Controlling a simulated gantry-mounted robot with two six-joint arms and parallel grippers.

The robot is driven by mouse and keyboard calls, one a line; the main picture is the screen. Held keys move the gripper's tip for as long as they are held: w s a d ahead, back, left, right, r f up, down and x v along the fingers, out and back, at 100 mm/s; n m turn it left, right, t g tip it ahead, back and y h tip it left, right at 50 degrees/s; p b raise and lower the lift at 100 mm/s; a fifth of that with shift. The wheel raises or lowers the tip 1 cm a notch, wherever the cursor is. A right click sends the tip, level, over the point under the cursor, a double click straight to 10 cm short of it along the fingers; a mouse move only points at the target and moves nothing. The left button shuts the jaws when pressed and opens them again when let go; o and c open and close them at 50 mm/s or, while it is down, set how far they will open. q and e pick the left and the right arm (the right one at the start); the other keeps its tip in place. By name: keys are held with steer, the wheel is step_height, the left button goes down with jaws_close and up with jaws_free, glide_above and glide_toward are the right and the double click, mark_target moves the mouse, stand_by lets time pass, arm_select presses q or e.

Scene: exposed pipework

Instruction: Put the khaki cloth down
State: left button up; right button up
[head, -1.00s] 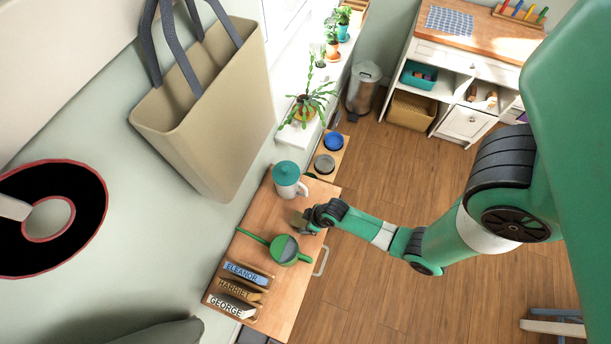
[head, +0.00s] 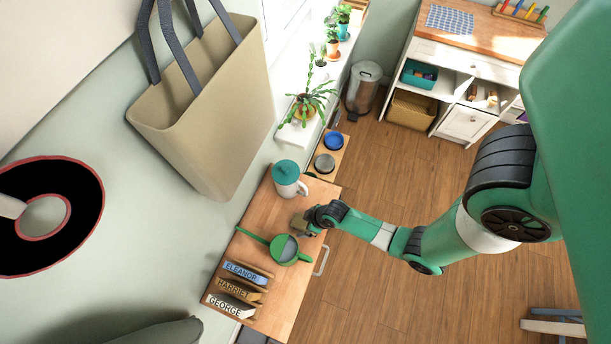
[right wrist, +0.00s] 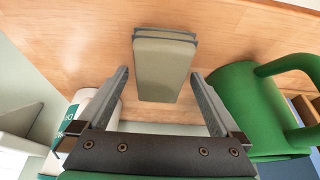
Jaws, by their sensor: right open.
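The folded khaki cloth (right wrist: 165,68) is on the wooden tabletop in the right wrist view. It also shows as a small patch beside the gripper in the head view (head: 299,229). My right gripper (right wrist: 160,76) is open, with one finger on either side of the cloth's near end. I cannot tell whether either finger touches it. In the head view my right gripper (head: 309,222) is low over the table's right edge and partly hides the cloth. My left gripper is not in view.
A green watering can (head: 285,249) stands close on one side of the gripper, and a white mug with a teal lid (head: 287,178) on the other. Name-labelled slots (head: 238,287) occupy the table's near end. A large khaki bag (head: 205,115) hangs on the wall.

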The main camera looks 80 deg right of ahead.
steer(key=p+v, duration=0.7)
steer(key=v, duration=0.4)
steer(key=shift+r, duration=0.25)
steer(key=shift+a, duration=0.1)
